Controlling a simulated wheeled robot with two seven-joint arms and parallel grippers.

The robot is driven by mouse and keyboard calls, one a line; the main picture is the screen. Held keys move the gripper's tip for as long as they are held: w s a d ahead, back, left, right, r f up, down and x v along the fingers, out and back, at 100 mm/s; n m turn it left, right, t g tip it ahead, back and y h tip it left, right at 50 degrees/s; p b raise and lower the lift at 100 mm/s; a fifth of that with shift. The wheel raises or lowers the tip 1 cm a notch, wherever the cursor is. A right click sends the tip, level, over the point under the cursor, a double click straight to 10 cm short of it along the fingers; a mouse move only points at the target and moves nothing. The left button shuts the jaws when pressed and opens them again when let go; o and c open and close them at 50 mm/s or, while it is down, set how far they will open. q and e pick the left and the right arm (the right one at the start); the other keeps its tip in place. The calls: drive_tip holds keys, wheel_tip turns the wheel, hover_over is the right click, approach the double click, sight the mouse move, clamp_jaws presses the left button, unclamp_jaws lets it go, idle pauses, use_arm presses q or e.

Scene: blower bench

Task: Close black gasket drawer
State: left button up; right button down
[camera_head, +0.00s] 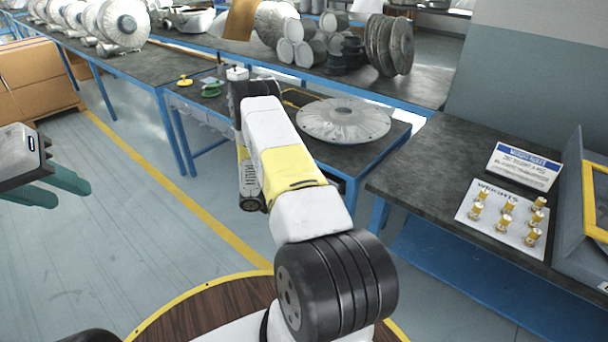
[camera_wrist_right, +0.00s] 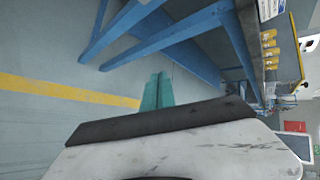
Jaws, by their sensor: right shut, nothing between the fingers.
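I cannot make out a black gasket drawer in either view. My left gripper (camera_head: 72,192) is at the left edge of the head view. Its two teal fingers are apart with nothing between them, over open floor. My right arm reaches forward across the middle of the head view, and its gripper is hidden there. In the right wrist view, the teal fingers of my right gripper (camera_wrist_right: 158,88) are together and empty. They are over the floor beside blue bench legs (camera_wrist_right: 165,40).
A dark bench (camera_head: 385,158) with a large silver disc (camera_head: 343,119) stands ahead. The right bench (camera_head: 428,172) carries a weights board (camera_head: 490,222) and a blue-and-white sign (camera_head: 525,165). Cardboard boxes (camera_head: 38,78) stand at the left. Floor is clear at left.

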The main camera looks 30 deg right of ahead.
drive_tip(key=s+n+t+h, duration=0.1)
drive_tip(key=n+t+h, duration=0.1)
drive_tip(key=n+h, duration=0.1)
drive_tip(key=n+t+h, duration=0.3)
drive_tip(key=n+t, duration=0.5)
approach(335, 188)
drive_tip(key=x, duration=0.7)
drive_tip(key=shift+f, duration=0.3)
drive_tip(key=x, duration=0.4)
drive_tip(key=shift+w+d+r, duration=0.15)
drive_tip(key=shift+w+d, duration=0.05)
drive_tip(key=shift+d, duration=0.15)
